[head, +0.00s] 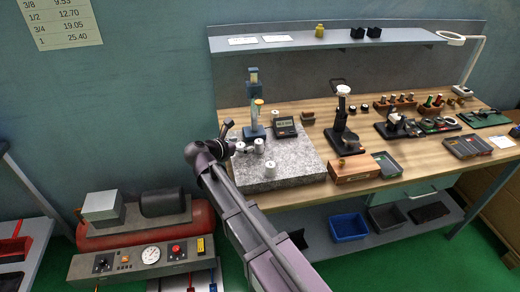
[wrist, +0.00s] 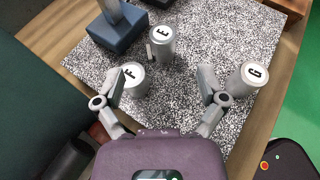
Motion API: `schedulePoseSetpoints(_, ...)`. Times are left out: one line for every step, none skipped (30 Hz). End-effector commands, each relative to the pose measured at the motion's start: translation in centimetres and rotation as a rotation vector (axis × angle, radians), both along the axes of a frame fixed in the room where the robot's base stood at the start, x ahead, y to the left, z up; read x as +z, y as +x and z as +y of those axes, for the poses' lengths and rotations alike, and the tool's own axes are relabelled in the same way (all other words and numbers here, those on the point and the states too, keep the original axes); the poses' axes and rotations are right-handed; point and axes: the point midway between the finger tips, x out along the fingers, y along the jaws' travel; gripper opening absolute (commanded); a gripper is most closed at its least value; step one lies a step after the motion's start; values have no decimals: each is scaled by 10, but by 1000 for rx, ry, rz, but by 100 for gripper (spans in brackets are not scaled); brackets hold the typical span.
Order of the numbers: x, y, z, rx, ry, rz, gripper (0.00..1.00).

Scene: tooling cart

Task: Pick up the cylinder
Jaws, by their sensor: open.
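Three light grey cylinders with lettered white tops stand upright on a speckled granite plate (head: 300,172). In the wrist view, cylinder F (wrist: 133,80) is beside my left finger, partly covered by it. Cylinder E (wrist: 162,46) is farther out, between the finger directions, with a small tab on its left side. Cylinder G (wrist: 247,80) is to the right, just outside my right finger. My gripper (wrist: 161,82) is open, with nothing held between its fingers. In the head view, my gripper (head: 230,138) is at the plate's left edge; a cylinder (head: 271,168) stands nearer the front.
A blue-based stand (head: 254,105) rises at the plate's back left, near a small dark display device (head: 285,126). A wooden block (head: 352,168) sits right of the plate. Other tools fill the wooden bench's right side.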

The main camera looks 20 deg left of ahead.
Motion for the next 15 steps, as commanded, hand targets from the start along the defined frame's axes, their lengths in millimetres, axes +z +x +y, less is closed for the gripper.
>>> schedulePoseSetpoints(-6,8,-3,-2,0,0,91)
schedulePoseSetpoints(-8,11,-4,-2,0,0,91)
schedulePoseSetpoints(-10,16,-6,-1,0,0,91)
schedulePoseSetpoints(-11,19,-8,-1,0,0,91)
schedulePoseSetpoints(-12,22,-9,-1,0,0,91)
schedulePoseSetpoints(-13,25,-10,-1,0,0,91)
schedulePoseSetpoints(-14,27,-11,-1,0,0,91)
schedulePoseSetpoints(-15,28,-12,-1,0,0,91)
schedulePoseSetpoints(-15,30,-13,0,1,0,91)
schedulePoseSetpoints(-15,31,-13,0,1,0,91)
schedulePoseSetpoints(-15,32,-13,1,1,-1,91)
schedulePoseSetpoints(-15,32,-14,1,1,-1,91)
schedulePoseSetpoints(-15,32,-14,1,0,0,91)
schedulePoseSetpoints(-15,33,-14,1,0,0,91)
schedulePoseSetpoints(-15,32,-14,1,0,0,91)
